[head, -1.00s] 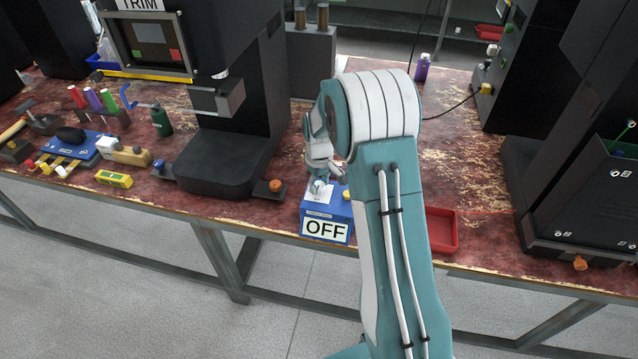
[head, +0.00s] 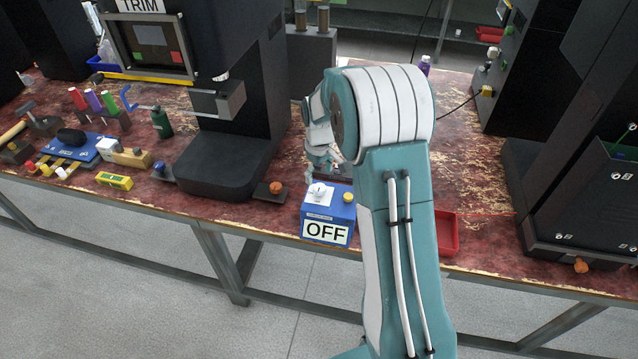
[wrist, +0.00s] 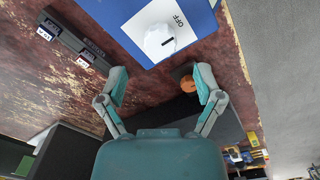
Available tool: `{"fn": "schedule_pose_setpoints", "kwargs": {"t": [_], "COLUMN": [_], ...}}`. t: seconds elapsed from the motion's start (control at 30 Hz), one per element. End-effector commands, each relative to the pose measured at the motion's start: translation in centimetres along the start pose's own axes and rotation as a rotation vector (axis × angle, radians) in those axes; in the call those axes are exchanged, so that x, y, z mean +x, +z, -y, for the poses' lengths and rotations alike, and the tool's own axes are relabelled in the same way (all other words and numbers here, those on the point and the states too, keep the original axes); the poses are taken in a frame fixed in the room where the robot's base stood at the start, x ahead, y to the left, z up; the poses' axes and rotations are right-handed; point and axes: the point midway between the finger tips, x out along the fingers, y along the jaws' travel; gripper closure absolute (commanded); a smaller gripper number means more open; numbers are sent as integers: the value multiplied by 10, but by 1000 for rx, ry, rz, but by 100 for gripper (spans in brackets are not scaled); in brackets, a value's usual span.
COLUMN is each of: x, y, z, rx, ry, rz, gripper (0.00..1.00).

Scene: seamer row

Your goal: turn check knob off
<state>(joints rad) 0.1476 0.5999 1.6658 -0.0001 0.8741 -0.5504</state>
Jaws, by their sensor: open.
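The white check knob (head: 319,194) sits on a white plate on top of the blue box (head: 345,212), whose front sign reads OFF. In the wrist view the knob (wrist: 160,42) has a short dark mark on its face, slanting towards the upper right, on the side of the printed word OFF (wrist: 179,20). My gripper (head: 322,165) is just behind the box in the head view, apart from the knob. In the wrist view my gripper's fingers (wrist: 160,80) are spread with nothing between them, and the knob lies beyond the tips.
An orange button (head: 276,187) on a dark base stands left of the box, beside the black machine (head: 225,160). A red tray (head: 447,233) lies to the right, partly behind my arm. Another black machine (head: 570,200) stands further right.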

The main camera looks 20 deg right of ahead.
Motion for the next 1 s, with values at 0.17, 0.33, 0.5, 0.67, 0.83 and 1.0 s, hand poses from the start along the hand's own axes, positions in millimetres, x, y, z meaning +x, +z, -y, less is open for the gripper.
{"fn": "schedule_pose_setpoints", "kwargs": {"t": [0.17, 0.33, 0.5, 0.67, 0.83, 1.0], "x": [-39, -62, -70, -70, -70, -77], "y": [-1, -1, -1, -1, -1, 1], "z": [0, 0, 0, 0, 0, 3], "rx": [-1, -1, -1, -1, -1, 5], "ry": [2, 1, 0, -1, 0, 5], "rz": [-3, -1, 1, 2, 2, -7], "gripper": [15, 15, 15, 15, 15, 15]}}
